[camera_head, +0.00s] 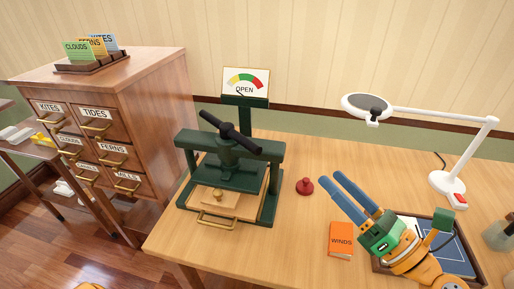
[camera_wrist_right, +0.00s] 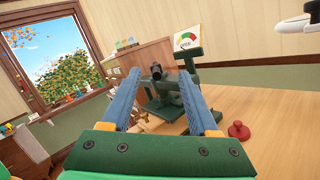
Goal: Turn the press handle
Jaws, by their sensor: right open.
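The dark green press (camera_head: 231,170) stands on the wooden table. Its black bar handle (camera_head: 230,130) sits on top, slanting from upper left to lower right. A gauge sign (camera_head: 245,85) behind it reads OPEN. My right gripper (camera_head: 345,194) is open and empty, to the right of the press and apart from it, its blue fingers pointing up and left. In the right wrist view the press (camera_wrist_right: 172,103) and its handle end (camera_wrist_right: 157,71) show between the two fingers, some distance ahead. My left gripper is not in view.
A red knob-shaped object (camera_head: 305,186) and an orange WINDS book (camera_head: 341,239) lie between press and gripper. A white lamp (camera_head: 447,187) stands at right, near a blue-lined tray (camera_head: 457,253). A drawer cabinet (camera_head: 165,126) stands at left. The table behind the red object is clear.

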